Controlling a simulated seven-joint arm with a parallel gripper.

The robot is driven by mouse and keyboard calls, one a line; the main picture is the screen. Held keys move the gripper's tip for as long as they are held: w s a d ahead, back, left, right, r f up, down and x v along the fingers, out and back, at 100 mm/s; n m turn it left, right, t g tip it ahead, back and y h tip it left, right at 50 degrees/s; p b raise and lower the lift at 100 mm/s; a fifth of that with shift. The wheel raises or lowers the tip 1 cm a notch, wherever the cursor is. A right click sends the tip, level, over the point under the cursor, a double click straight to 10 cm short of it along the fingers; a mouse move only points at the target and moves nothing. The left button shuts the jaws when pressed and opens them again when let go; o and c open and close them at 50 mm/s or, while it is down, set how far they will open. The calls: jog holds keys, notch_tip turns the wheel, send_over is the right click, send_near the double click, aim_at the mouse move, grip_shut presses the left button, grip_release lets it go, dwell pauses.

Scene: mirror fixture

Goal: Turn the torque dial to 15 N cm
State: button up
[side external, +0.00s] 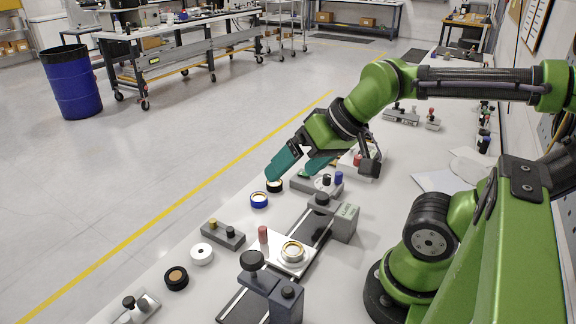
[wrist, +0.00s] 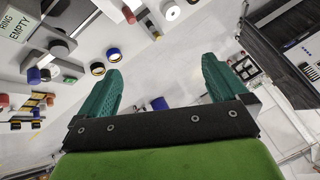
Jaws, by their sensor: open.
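My gripper (side external: 290,173) has two teal fingers, spread apart and empty, pointing down-left above the bench. In the wrist view my gripper (wrist: 162,65) has nothing between its fingers. No readable torque scale shows, so I cannot tell which knob is the torque dial. A grey block (side external: 303,185) with dark and blue knobs lies just below and right of the fingers. Behind it is a pale box (side external: 347,161) with a red knob, partly hidden by my wrist. The mirror fixture (side external: 285,262) has dark rails, grey end blocks and a plate with a ring and red post.
A blue ring (side external: 259,200) and a black ring (side external: 274,186) lie near the fingers. A white ring (side external: 201,254), a black-and-tan ring (side external: 176,277) and a knobbed grey block (side external: 222,234) stand along the bench's left edge. A "RING EMPTY" label (wrist: 13,24) shows in the wrist view.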

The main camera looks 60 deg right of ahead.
jog(key=shift+c, duration=1)
jog(key=w+d, duration=0.1)
jog(key=w+d+f+m+g, duration=0.1)
jog(key=d, duration=0.1)
jog(key=w+d+m+h, duration=0.1)
jog(key=d, duration=0.1)
jog(key=shift+d+f, duration=0.15)
jog(key=shift+f, duration=0.2)
jog(key=c, duration=0.7)
jog(key=m+g+h, duration=0.1)
jog(key=m+g, duration=0.5)
jog(key=m, duration=0.6)
send_near(327, 176)
notch_tip(327, 176, down, 9)
jog(key=shift+w+f, duration=0.1)
grip_shut()
